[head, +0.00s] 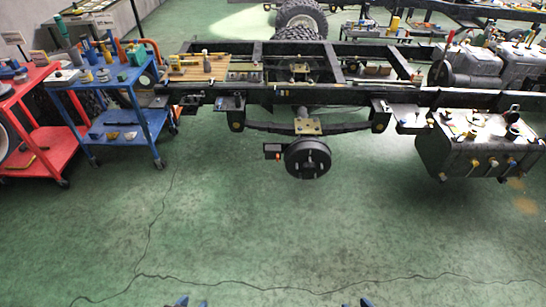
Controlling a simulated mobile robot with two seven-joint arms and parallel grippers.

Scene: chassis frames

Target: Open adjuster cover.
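A round dark brake drum (308,158) with a lighter hub hangs under the near side of the black truck chassis (340,98), below a leaf spring (345,128). A small dark box (272,149) with an orange spot sits just left of the drum. It may be the adjuster cover, but it is too small to tell whether it is shut. Only the tips of my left gripper (192,302) and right gripper (356,302) show at the bottom edge. Each shows two separate blue-and-dark tips with a gap between. Both are far from the drum, with nothing seen between the tips.
Blue (125,85) and red (30,75) tool carts stand at the left. A dark tank (475,155) with several fittings is at the right of the chassis. A thin dark crack or cable crosses the green floor (250,230), which is otherwise clear before the chassis.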

